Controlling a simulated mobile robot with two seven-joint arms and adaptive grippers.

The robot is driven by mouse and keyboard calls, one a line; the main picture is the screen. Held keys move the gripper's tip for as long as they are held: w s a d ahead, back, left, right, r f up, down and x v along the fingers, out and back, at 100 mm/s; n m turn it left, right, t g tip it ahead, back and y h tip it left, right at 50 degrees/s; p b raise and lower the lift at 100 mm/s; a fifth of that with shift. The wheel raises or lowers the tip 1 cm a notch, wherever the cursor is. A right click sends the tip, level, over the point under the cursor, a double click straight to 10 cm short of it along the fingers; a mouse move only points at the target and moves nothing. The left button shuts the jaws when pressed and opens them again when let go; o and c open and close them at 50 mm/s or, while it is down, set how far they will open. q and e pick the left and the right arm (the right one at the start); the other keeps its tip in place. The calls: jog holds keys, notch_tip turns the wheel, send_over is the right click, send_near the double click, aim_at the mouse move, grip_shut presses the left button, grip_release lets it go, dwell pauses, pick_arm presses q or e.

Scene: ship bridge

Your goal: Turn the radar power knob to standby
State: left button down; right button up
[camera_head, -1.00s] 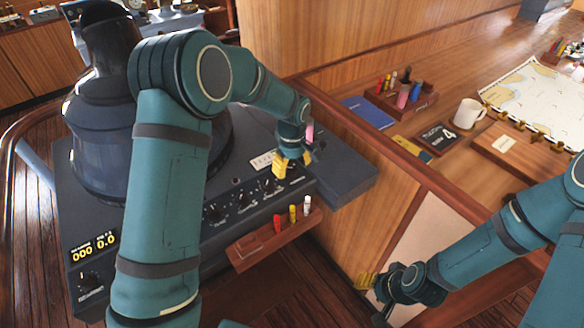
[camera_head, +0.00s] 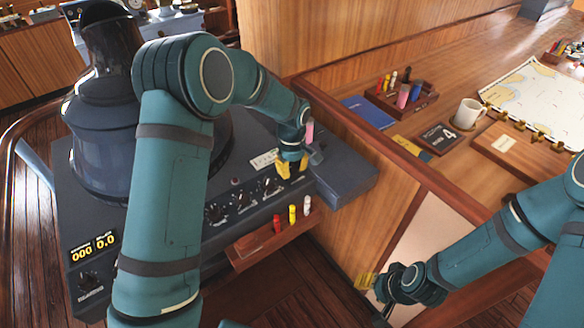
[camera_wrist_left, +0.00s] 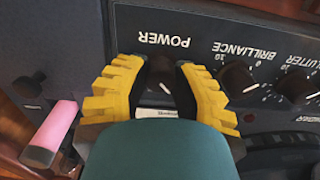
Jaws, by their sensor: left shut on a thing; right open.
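The radar console's dark front panel (camera_head: 190,245) carries a row of black knobs. In the left wrist view the power knob (camera_wrist_left: 160,80) sits below the upside-down POWER label (camera_wrist_left: 164,40), between the yellow fingers of my left gripper (camera_wrist_left: 160,88). The gripper is shut on it, and the fingers and wrist hide part of the knob and its markings, so its setting cannot be read. In the head view my left gripper (camera_head: 291,168) is at the panel's right end. My right gripper (camera_head: 367,281) is open and empty, low beside the wooden cabinet side.
The brilliance knob (camera_wrist_left: 236,78) is close beside my left fingers. A pink cylinder (camera_wrist_left: 55,128) stands out at the left. A small rack (camera_head: 262,243) with red, yellow and white markers is below the panel. A white mug (camera_head: 469,111) stands on the chart table.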

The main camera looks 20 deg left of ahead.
pick_arm(q)
jog(key=m+b, duration=0.1)
jog(key=m, duration=0.3)
jog(key=shift+m, duration=2.2)
jog(key=c, duration=0.7)
grip_release()
